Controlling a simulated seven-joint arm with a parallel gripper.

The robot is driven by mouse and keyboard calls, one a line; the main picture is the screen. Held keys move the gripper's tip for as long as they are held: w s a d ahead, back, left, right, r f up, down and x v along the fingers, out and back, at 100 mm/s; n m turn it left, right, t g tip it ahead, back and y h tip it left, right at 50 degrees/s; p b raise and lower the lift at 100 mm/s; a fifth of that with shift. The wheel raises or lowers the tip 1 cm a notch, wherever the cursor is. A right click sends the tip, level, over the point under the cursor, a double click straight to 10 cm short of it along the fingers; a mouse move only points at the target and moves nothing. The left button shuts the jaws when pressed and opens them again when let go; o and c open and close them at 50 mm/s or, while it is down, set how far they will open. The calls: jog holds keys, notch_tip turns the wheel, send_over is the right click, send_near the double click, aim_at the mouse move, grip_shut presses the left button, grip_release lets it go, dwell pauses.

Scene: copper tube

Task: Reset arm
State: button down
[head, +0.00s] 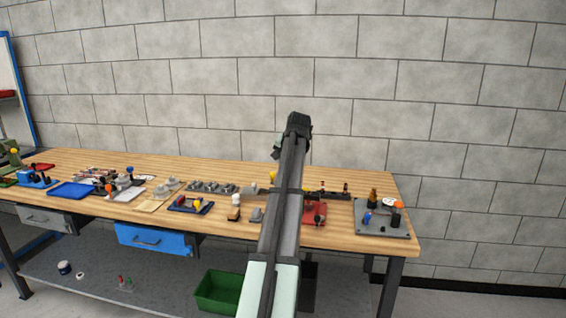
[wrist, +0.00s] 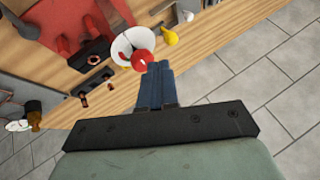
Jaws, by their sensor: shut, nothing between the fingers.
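My gripper (wrist: 158,68) is shut and empty in the wrist view, its two blue-grey fingers side by side. The fingertips appear close to a red ball (wrist: 144,60) in front of a white round part (wrist: 132,44). I cannot tell whether they touch. In the head view my arm rises over the workbench (head: 345,242), and its fingers cannot be made out there. A red-based tool (head: 316,213) stands on the bench just right of my arm, partly hidden by it. Small copper-coloured pieces (wrist: 108,73) show beside a dark block (wrist: 92,54) in the wrist view.
A grey plate with several fittings (head: 383,218) stands at the bench's right end. A blue tray (head: 72,190) and several small fixtures fill the left and middle. A green bin (head: 218,292) is below. A block wall (head: 450,80) stands behind; the air above the bench is otherwise clear.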

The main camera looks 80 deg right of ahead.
dwell(0.4)
